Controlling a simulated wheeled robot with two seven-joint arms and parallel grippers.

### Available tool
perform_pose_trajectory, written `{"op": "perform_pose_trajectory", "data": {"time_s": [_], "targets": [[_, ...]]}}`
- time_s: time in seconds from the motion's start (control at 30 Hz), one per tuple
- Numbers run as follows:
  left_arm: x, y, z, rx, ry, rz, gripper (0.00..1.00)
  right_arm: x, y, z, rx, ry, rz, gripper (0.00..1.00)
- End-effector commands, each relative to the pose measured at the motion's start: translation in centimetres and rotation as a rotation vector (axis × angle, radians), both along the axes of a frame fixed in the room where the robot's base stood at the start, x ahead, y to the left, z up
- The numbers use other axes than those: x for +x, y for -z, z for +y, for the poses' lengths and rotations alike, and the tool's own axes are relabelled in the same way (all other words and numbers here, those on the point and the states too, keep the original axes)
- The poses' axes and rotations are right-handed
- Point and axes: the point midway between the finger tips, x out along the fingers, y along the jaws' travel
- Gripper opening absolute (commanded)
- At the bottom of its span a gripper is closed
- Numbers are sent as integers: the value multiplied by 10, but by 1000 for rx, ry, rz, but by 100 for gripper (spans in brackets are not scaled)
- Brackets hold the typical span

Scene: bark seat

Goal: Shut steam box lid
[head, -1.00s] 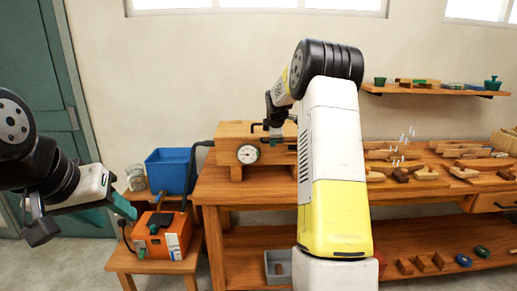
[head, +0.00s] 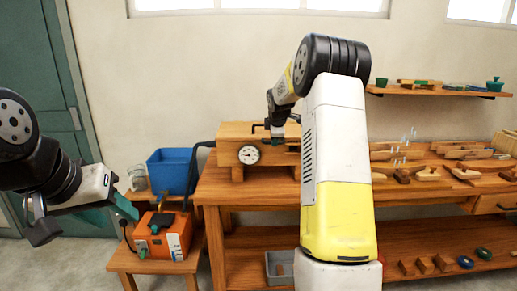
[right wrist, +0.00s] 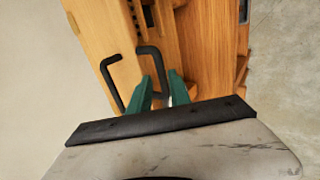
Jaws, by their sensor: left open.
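The steam box (head: 230,133) is a wooden box with a round dial on its front, on the workbench. My right arm covers its right part, so how far the lid stands open cannot be told. My right gripper (head: 277,128) is at the box's top right in the head view. In the right wrist view its two green fingers (right wrist: 160,90) are apart, with a bent black handle (right wrist: 150,50) reaching into or behind the gap; contact cannot be told. A second black bar (right wrist: 110,85) is left of them. My left gripper (head: 122,207) is open and empty, away from the box.
An orange machine (head: 165,238) and a blue bin (head: 172,170) stand on a low table at left, close to my left gripper. The workbench (head: 225,192) carries several wooden tools at right. A wall shelf (head: 430,91) hangs above. A grey tray (head: 280,268) is below.

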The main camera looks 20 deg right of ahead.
Motion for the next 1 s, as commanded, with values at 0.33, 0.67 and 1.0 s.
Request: {"op": "perform_pose_trajectory", "data": {"time_s": [0.33,0.67,1.0], "targets": [[0,0,0,0,0,0,46,-18,-23,4,0,1,-2,24],[0,0,0,0,0,0,46,-31,-38,8,1,0,0,24],[0,0,0,0,0,0,46,-32,-38,8,0,0,0,24]]}}
